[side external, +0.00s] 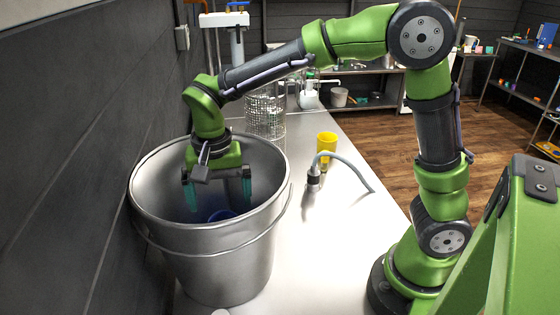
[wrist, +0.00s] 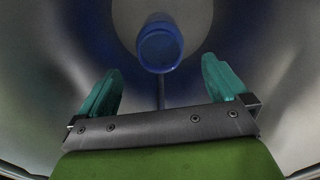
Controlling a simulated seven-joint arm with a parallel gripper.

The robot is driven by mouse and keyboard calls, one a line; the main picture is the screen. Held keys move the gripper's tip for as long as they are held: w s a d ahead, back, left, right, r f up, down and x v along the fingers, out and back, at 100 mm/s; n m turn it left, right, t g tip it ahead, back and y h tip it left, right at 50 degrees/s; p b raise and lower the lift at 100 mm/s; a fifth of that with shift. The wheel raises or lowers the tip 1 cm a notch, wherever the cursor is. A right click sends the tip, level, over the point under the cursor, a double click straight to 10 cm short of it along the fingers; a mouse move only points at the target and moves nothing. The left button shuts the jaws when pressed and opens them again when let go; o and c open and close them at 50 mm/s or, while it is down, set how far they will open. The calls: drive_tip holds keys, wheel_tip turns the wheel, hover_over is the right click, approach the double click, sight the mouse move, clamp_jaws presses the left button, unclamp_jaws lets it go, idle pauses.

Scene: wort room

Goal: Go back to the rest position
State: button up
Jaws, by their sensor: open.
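My gripper (side external: 217,190) is inside the mouth of a large metal bucket (side external: 215,262), pointing down. Its two teal fingers are apart with nothing between them, as the wrist view (wrist: 161,92) also shows. A blue round object (side external: 221,215) is low inside the bucket. In the wrist view the blue object (wrist: 160,47) lies beyond the fingertips, apart from them, with a thin dark rod below it in the picture. The lower part of the bucket's inside is hidden in the side view.
The bucket's rim surrounds my gripper, close to the dark wall (side external: 70,160). On the metal counter (side external: 300,255) stand a yellow cup (side external: 326,146), a grey hose with a nozzle (side external: 345,160) and a wire basket (side external: 266,115). The front of the counter is mostly clear.

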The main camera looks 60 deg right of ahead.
drive_tip(key=shift+f, duration=4)
wheel_tip(320, 180, down, 4)
drive_tip(key=shift+r, duration=0.4)
wheel_tip(320, 180, up, 11)
wheel_tip(320, 180, down, 12)
drive_tip(key=shift+f, duration=0.2)
wheel_tip(320, 180, up, 34)
drive_tip(key=f, duration=0.1)
drive_tip(key=s+d+m, duration=0.1)
drive_tip(key=s+d, duration=0.2)
drive_tip(key=d, duration=2)
drive_tip(key=shift+s+d+r, duration=0.2)
drive_tip(key=shift+d+r, duration=0.15)
drive_tip(key=shift+r, duration=0.1)
